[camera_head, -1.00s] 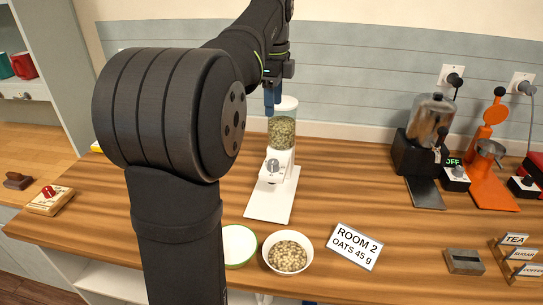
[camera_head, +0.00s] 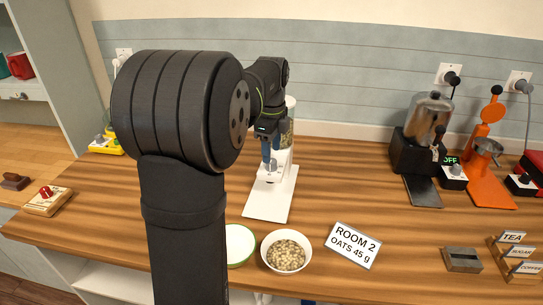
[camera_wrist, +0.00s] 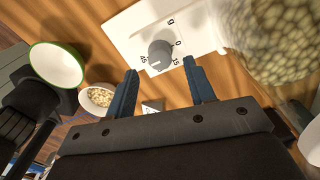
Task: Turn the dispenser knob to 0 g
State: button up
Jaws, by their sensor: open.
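The dispenser (camera_head: 270,205) stands on the wooden counter, white, with a clear hopper of oat-like grains mostly hidden by my arm in the head view. Its grey round knob (camera_wrist: 160,54) sits on a white dial plate (camera_wrist: 126,30) marked 0, 15, 45 and g. A pale mark on the knob appears to face the lower left, near 45; the exact setting is hard to read. My gripper (camera_head: 270,168) is open at the dispenser's front. In the wrist view its two blue fingers (camera_wrist: 159,67) are spread with the knob between and beyond their tips; no contact is clear.
A bowl of grains (camera_head: 287,252) and a green-rimmed white bowl (camera_head: 239,245) stand in front. A card (camera_head: 354,246) reads "ROOM 2 OATS 45 g". A blender-like machine (camera_head: 428,140) and an orange machine (camera_head: 488,165) stand right.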

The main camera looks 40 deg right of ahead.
aim_at(271, 164)
jog(key=shift+f, duration=1.45)
jog(key=shift+c, duration=0.3)
jog(key=c, duration=0.9)
